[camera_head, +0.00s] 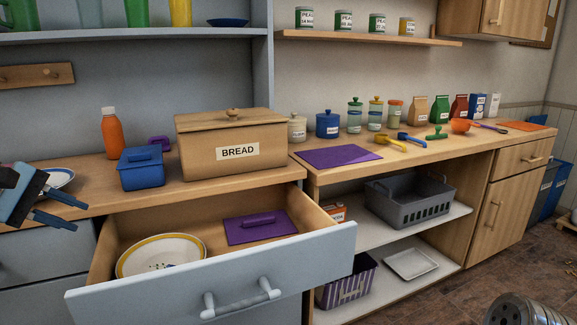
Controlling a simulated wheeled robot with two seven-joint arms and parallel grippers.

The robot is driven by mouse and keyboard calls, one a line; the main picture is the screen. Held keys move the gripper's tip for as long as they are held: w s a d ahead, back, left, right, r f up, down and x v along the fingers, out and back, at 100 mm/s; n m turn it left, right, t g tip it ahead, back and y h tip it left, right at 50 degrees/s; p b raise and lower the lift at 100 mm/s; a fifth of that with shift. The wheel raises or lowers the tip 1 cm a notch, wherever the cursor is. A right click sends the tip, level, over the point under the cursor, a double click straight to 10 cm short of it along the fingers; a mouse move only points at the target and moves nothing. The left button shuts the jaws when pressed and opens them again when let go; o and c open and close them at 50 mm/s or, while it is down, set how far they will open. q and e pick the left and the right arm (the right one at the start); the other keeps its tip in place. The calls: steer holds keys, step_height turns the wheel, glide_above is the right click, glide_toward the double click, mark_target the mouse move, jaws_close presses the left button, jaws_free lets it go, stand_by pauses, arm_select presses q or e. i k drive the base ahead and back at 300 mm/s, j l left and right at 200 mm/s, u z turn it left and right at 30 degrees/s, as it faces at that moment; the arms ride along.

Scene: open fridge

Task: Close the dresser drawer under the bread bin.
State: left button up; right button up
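The dresser drawer (225,272) is pulled out below the bread bin (232,146), which stands on the dresser top. Its pale blue-grey front has a bar handle (242,298). Inside lie a white plate with a yellow rim (160,254) and a purple board-like item (260,229). My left gripper (79,215) is at the left edge, by the front of the dresser top, left of the drawer. Its two fingers are apart with nothing between them. It does not touch the drawer or its handle. My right gripper is not in view.
A blue butter-dish-like box (141,170), an orange bottle (112,135) and a plate (60,178) stand on the dresser top. A counter (330,178) with shelves below adjoins on the right. Dark floor (480,285) is free at the lower right, apart from a grey metallic object (524,311).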

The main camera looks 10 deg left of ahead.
mark_target(230, 280)
steer(key=k+j, duration=0.35)
steer(key=j, duration=0.15)
steer(key=k+j, duration=0.4)
